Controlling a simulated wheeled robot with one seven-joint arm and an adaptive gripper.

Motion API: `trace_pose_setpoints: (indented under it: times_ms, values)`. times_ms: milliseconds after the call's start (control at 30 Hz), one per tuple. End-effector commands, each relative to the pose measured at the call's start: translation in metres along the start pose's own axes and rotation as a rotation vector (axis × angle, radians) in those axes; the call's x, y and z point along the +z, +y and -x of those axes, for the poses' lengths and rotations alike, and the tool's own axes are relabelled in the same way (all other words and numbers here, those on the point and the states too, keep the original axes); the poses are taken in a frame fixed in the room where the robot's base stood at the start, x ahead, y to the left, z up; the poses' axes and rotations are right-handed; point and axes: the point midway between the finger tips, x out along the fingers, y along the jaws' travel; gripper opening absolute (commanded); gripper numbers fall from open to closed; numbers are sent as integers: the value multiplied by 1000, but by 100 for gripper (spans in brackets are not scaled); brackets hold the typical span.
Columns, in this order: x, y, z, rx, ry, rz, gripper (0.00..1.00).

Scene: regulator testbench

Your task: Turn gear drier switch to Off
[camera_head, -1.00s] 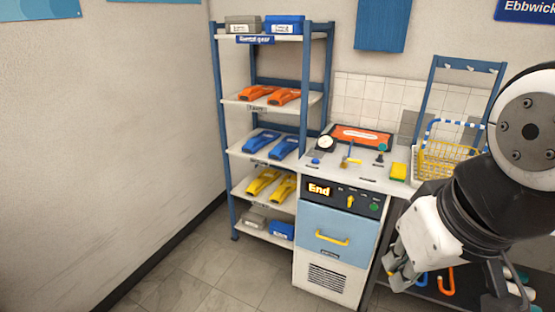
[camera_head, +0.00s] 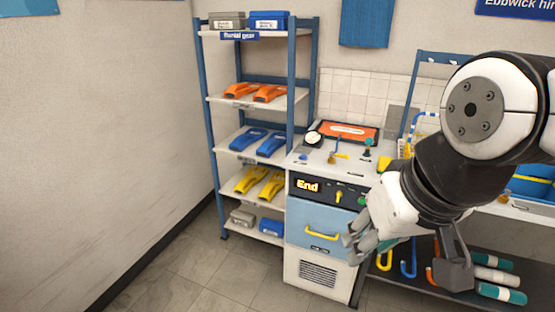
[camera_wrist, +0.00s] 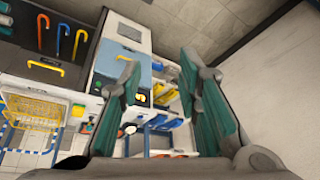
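The gear drier (camera_head: 325,228) is a blue-fronted cabinet with a yellow drawer handle and a dark control panel (camera_head: 327,192) at its top. The panel's lit display (camera_head: 307,185) reads "End". A yellow switch knob (camera_head: 338,194) sits right of the display and looks roughly upright; its small labels are unreadable. A green button (camera_head: 362,200) is at the panel's right end. My gripper (camera_head: 358,240) is in front and to the right of the drier, apart from the panel. In the wrist view my gripper (camera_wrist: 160,95) has its fingers spread and empty, with the cabinet (camera_wrist: 120,62) beyond them.
A blue shelf rack (camera_head: 205,120) with coloured gear stands left of the drier. The worktop (camera_head: 310,160) holds a gauge, small tools and an orange tray. Coloured hooks (camera_head: 408,258) and cylinders hang or lie under the bench at right. The floor (camera_head: 200,275) in front is clear.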

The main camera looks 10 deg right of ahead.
Motion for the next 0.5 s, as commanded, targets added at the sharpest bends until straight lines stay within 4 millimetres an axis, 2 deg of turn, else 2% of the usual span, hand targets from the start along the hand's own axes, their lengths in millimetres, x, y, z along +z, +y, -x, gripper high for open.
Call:
trace_pose_setpoints:
  times_ms: [33, 267, 500]
  values:
    - [-15, -2, -18, -19, 4, -24, 31]
    - [-96, -9, -98, -82, 88, -199, 31]
    - [-164, 5, -194, -56, 190, -388, 31]
